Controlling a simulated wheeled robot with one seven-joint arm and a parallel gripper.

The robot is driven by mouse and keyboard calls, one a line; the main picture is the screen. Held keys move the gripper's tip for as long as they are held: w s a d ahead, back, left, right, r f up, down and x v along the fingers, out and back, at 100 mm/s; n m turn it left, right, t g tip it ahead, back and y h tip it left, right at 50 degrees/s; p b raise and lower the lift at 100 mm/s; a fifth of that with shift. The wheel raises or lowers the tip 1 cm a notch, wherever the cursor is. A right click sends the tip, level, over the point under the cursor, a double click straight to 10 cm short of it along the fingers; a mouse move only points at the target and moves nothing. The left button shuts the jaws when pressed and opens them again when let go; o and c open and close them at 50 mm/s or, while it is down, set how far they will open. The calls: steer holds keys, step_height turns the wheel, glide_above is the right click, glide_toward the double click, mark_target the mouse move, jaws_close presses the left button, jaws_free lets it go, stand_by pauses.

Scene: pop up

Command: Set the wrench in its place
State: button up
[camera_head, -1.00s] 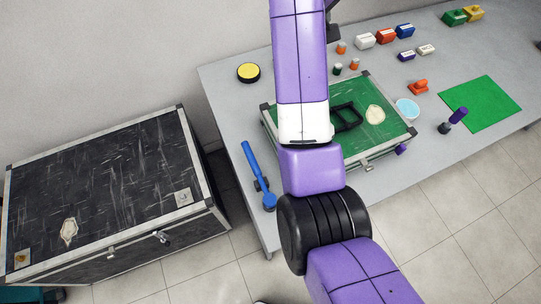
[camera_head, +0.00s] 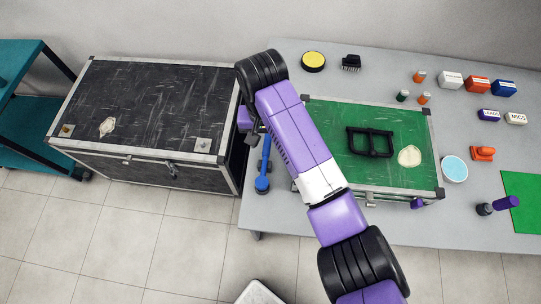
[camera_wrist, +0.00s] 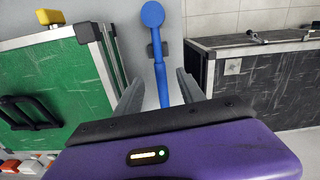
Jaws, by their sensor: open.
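A long blue tool (camera_head: 264,168) with a round end lies at the left edge of the grey table; I cannot tell for sure that it is the wrench. In the wrist view the blue tool (camera_wrist: 159,62) runs between the two fingers, its round head farther off, with a dark block beside its shaft. My gripper (camera_wrist: 159,78) is open around the line of the shaft, apparently without touching it. In the head view my gripper (camera_head: 249,130) is over the table's left edge, partly hidden by my arm.
A green-topped case (camera_head: 335,112) with a black handle (camera_head: 370,143) sits right of the tool. A large black case (camera_head: 150,90) stands on the floor to the left. Small labelled boxes (camera_head: 477,85) and a light-blue disc (camera_head: 454,169) lie farther right.

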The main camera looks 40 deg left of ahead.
mark_target(266, 152)
steer(key=shift+s+a+m, duration=0.15)
steer(key=shift+m, duration=0.25)
steer(key=shift+f, duration=0.25)
step_height(266, 152, down, 7)
steer(key=shift+f+p, duration=0.15)
steer(key=shift+p, duration=0.25)
steer(key=shift+c, duration=0.3)
jaws_close()
steer(key=shift+w, duration=0.2)
stand_by(0.6)
